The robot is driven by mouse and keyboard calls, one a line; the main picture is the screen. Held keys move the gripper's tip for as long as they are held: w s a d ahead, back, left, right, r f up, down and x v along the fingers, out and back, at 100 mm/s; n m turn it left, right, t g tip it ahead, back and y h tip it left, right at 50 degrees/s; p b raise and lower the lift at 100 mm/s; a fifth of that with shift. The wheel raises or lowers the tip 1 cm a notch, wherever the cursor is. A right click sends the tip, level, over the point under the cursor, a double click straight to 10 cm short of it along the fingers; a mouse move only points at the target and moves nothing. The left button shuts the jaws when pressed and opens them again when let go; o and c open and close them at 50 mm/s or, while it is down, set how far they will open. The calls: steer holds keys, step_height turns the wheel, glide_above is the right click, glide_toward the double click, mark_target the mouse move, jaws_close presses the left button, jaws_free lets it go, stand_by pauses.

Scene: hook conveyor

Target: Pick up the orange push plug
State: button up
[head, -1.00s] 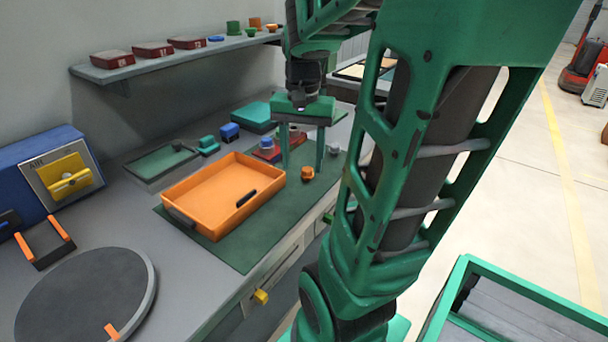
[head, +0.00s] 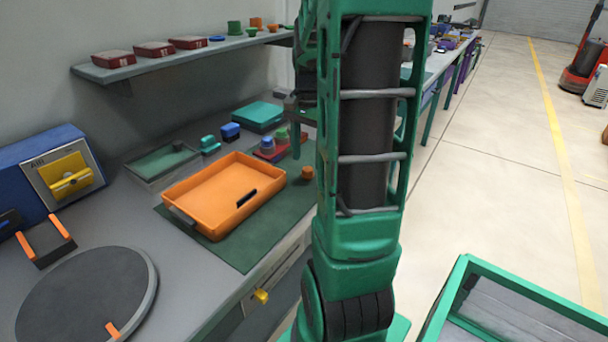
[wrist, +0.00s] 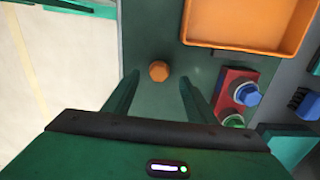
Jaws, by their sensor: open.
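The orange push plug (head: 307,173) stands on the green mat (head: 246,255), just right of the orange tray (head: 175,191). It also shows in the wrist view (wrist: 159,71), seen from above, near and between the fingertips in the picture. My gripper (wrist: 160,88) is open with nothing between its fingers, and its height above the plug cannot be told. In the head view my arm hides most of the gripper; only part of a finger shows behind the plug.
A red block with blue and green plugs (wrist: 237,92) lies right of the fingers in the wrist view. The orange tray's corner (wrist: 186,40) is close by. A teal box (head: 258,116) stands farther back. Bare mat surrounds the plug, and the bench edge is near.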

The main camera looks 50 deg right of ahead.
mark_target(308, 168)
steer(key=shift+f, duration=2.25)
steer(key=c, duration=1.1)
steer(key=shift+r, duration=0.15)
